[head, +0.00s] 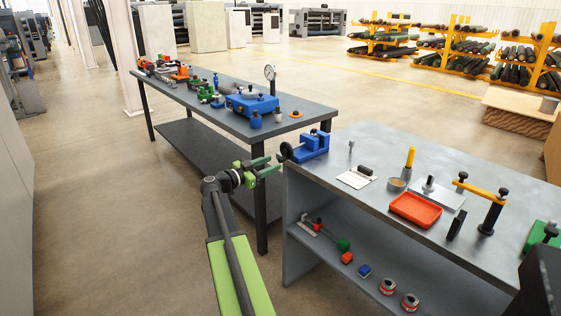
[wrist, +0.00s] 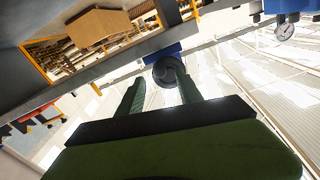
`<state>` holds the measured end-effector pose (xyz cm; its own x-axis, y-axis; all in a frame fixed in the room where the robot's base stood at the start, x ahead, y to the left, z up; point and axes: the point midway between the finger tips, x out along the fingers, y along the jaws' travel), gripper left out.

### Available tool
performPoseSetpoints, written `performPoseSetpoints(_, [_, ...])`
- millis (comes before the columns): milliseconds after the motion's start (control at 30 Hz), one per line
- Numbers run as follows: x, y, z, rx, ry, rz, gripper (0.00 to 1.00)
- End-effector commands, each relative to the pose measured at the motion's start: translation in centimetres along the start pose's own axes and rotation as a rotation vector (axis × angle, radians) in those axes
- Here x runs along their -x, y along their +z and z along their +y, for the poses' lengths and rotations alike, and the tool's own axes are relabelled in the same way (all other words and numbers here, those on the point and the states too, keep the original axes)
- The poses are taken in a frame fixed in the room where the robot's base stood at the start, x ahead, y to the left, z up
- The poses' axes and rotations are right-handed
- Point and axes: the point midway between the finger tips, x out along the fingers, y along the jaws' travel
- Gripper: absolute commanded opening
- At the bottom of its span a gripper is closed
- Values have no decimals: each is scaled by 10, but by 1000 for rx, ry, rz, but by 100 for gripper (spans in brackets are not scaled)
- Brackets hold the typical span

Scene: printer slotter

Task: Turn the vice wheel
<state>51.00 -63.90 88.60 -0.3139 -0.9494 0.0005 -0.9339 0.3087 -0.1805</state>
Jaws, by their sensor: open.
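The blue vice (head: 312,144) sits at the near left corner of the right-hand workbench (head: 350,205). Its dark round wheel (head: 285,151) faces left, past the bench edge. My gripper (head: 275,163) has green fingers and is open, just left of the wheel and slightly below it in the head view. In the wrist view the wheel (wrist: 167,69) shows between the tips of my gripper (wrist: 160,77), with part of the blue vice (wrist: 163,51) behind it. I cannot tell whether the fingers touch the wheel.
A second bench (head: 220,108) with several tools stands behind and left, close to my gripper. On the right-hand bench are a red tray (head: 415,210), a yellow-handled tool (head: 410,158) and a clamp (head: 490,210). The floor at left is clear.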

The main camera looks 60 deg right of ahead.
Motion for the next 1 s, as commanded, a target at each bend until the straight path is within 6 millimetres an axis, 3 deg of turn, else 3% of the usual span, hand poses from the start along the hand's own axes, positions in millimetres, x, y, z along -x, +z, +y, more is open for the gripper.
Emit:
performPoseSetpoints(100, [-26, 0, 0, 0, 3, 0, 42])
performPoseSetpoints(233, [-44, 0, -1, 0, 1, 0, 42])
performPoseSetpoints(600, [-52, 0, 1, 0, 1, 0, 42])
performPoseSetpoints(933, [-52, 0, 1, 0, 2, 0, 0])
performPoseSetpoints(1000, [-52, 0, 1, 0, 2, 0, 0])
